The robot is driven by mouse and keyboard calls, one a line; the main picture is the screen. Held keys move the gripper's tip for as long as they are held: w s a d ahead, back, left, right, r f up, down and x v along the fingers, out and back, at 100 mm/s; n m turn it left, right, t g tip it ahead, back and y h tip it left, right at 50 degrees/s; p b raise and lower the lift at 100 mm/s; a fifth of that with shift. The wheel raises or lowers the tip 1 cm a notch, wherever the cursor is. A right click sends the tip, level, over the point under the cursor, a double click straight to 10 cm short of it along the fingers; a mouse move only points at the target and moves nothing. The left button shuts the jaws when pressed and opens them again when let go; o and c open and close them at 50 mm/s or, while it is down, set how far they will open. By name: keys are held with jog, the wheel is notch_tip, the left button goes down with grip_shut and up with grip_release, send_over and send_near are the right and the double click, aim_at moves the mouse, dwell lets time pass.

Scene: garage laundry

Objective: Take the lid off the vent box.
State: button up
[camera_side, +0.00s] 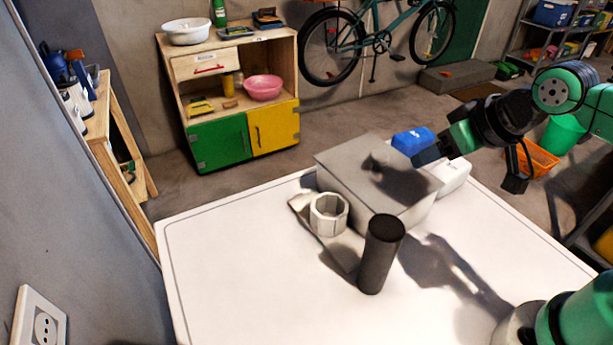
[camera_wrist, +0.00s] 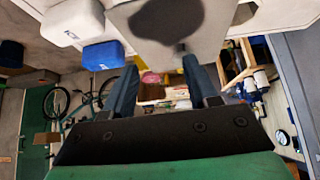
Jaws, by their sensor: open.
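The vent box (camera_side: 350,205) is a grey box on the white table, with a flat grey lid (camera_side: 340,158) closed on top.
A dark upright cylinder (camera_side: 380,256) and a pale ring-shaped piece (camera_side: 329,214) stand in front of the box. A white container (camera_side: 453,175) and a blue one (camera_side: 412,140) stand behind it on the right. The table's front left (camera_side: 240,270) is clear.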

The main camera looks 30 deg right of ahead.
jog(key=shift+o, duration=0.2)
jog(key=shift+o, duration=1.4)
jog(key=n+g, duration=0.2)
send_over(380, 154)
jog(key=s, duration=0.3)
jog(key=shift+w+d+r+y, duration=0.1)
jog(key=shift+d+r+y, duration=0.05)
jog(key=shift+d+y, duration=0.25)
jog(key=shift+w+a, duration=0.2)
jog(key=shift+w, duration=0.05)
jog(key=shift+x, duration=2.9)
